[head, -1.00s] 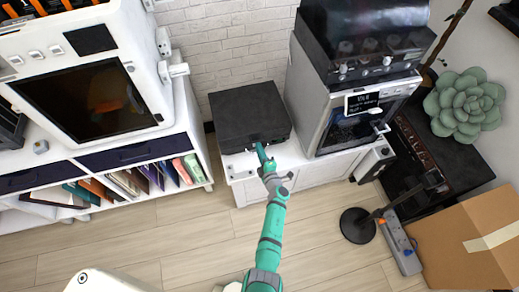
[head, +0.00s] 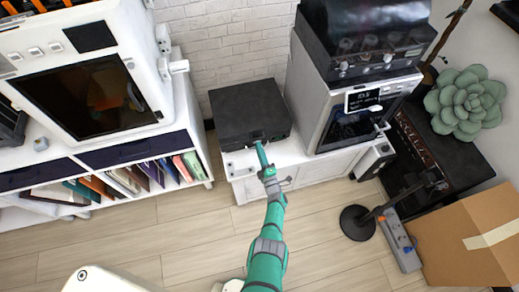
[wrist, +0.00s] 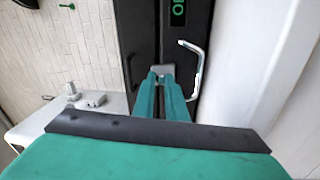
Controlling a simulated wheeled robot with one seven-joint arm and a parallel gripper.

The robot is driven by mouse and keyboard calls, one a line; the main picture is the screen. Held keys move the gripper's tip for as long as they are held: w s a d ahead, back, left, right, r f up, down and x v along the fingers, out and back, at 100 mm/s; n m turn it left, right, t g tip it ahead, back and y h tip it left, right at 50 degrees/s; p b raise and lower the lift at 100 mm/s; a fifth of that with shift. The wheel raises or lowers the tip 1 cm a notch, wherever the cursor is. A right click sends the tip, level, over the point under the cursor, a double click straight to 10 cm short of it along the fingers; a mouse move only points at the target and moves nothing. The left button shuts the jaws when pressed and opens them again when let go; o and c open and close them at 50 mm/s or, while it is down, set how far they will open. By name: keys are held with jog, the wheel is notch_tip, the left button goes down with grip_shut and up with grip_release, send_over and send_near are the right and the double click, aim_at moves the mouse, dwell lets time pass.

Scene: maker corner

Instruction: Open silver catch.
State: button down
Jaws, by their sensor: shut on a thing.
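The black box (head: 248,108) sits on the low white cabinet against the brick wall. Its dark front fills the upper middle of the wrist view (wrist: 142,40). The small silver catch (wrist: 166,70) shows at my fingertips on that front. My gripper (head: 261,146) reaches the box's front edge in the head view. In the wrist view its two teal fingers (wrist: 164,76) are close together and shut on the catch, hiding part of it. In the head view the catch is too small and covered to make out clearly.
A curved silver handle (wrist: 192,70) stands just right of my fingers. A silver machine (head: 335,98) stands right of the box. The white cabinet top (head: 240,160) has small grey parts at left. A cardboard box (head: 465,240) and black lamp base (head: 357,223) are at right.

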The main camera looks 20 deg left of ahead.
jog(key=shift+s+f, duration=0.15)
jog(key=shift+s, duration=0.05)
jog(key=c, duration=1.8)
grip_release()
jog(key=shift+o, duration=0.2)
jog(key=shift+w, duration=0.1)
jog(key=shift+d, duration=0.1)
jog(key=v, duration=1)
jog(key=shift+s+d, duration=0.2)
jog(key=shift+s, duration=0.15)
